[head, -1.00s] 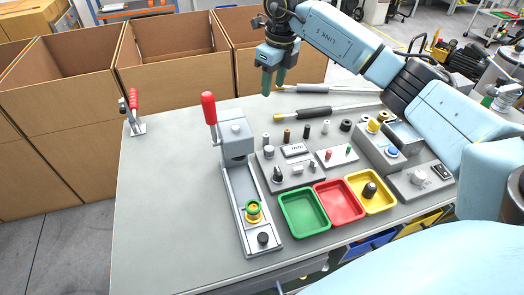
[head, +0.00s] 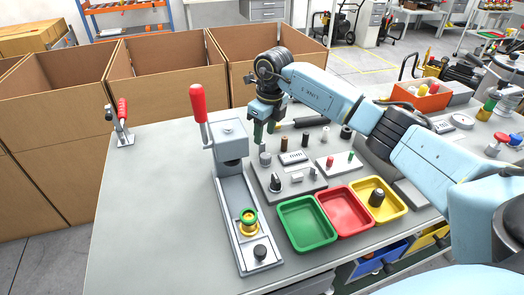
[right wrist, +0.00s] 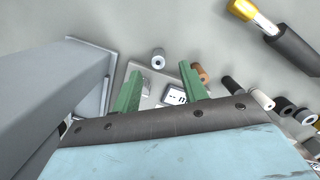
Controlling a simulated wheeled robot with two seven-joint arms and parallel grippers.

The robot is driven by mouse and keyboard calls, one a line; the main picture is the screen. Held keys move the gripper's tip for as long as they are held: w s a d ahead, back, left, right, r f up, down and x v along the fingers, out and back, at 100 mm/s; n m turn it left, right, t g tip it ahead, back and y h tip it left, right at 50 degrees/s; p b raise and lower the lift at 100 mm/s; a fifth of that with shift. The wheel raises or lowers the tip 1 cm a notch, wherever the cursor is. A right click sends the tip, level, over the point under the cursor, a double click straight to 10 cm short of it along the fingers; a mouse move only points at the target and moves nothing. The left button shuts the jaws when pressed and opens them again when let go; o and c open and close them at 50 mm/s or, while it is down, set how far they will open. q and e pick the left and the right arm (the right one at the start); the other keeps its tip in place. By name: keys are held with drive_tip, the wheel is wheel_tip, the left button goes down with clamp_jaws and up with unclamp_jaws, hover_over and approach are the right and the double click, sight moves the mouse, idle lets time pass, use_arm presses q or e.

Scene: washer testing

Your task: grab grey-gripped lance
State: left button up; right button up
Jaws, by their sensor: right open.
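My right gripper (head: 264,132) is open and empty, fingers pointing down over the back left of the grey panel on the bench. Its two green fingers (right wrist: 160,82) stand apart in the right wrist view. A lance with a dark grip (head: 312,121) lies near the back of the bench, right of the gripper. Its dark grip (right wrist: 293,48) and brass-coloured end show at the top right of the right wrist view, apart from the fingers. I cannot make out a second, grey-gripped lance now; my right arm covers part of that area. My left gripper is not in view.
A toggle press with a red handle (head: 198,103) stands close left of the gripper. Green (head: 307,240), red and yellow trays line the front. Small cylinders stand around the panel (head: 265,185). Cardboard boxes (head: 165,75) stand behind the bench.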

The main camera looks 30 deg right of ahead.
sight(262, 149)
drive_tip(key=f, duration=0.2)
drive_tip(key=f+b, duration=0.1)
drive_tip(key=f, duration=0.1)
drive_tip(key=shift+w+a+f, duration=0.1)
drive_tip(key=shift+w+a, duration=0.15)
drive_tip(key=shift+w, duration=0.05)
drive_tip(key=shift+f, duration=0.45)
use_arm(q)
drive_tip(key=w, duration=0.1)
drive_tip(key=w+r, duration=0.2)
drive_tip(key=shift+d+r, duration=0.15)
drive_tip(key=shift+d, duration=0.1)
use_arm(e)
clamp_jaws()
